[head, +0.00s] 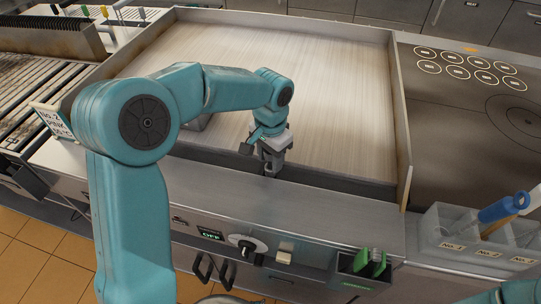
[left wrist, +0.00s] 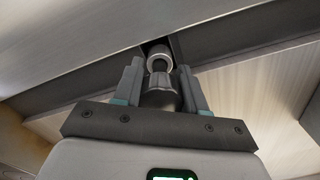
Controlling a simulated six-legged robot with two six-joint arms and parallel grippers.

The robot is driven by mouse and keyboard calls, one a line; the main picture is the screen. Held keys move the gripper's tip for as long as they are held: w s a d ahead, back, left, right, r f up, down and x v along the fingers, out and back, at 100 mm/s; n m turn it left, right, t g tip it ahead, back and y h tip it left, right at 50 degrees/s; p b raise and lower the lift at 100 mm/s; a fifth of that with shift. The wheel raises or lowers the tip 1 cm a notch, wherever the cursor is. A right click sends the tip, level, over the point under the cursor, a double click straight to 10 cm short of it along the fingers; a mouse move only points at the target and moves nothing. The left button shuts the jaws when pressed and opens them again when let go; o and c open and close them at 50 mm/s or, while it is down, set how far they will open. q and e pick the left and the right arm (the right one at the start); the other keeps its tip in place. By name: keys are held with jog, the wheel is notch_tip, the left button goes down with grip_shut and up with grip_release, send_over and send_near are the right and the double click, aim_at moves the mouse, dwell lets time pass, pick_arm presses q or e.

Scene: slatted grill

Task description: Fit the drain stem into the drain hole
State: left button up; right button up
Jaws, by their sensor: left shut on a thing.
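My left gripper (head: 272,160) is over the dark trough (head: 330,178) along the front of the pale griddle plate. It points down and is shut on the drain stem (left wrist: 159,90). In the left wrist view, the stem is a dark, rounded piece with a light grey ring (left wrist: 159,58) beyond it, between my fingers. The ring lies against the dark trough wall; I cannot tell whether the ring belongs to the stem or to the hole. The drain hole is not clearly visible, and I cannot tell whether the stem is in it. My right gripper is not in view.
A slatted grill (head: 35,95) stands at the left, and a dark hotplate (head: 480,130) at the right.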

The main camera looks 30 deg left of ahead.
pick_arm(q)
jog(key=o, duration=1.2)
notch_tip(320, 180, up, 16)
jog(key=shift+r+p, duration=0.2)
jog(key=shift+p, duration=0.3)
jog(key=shift+f, duration=0.1)
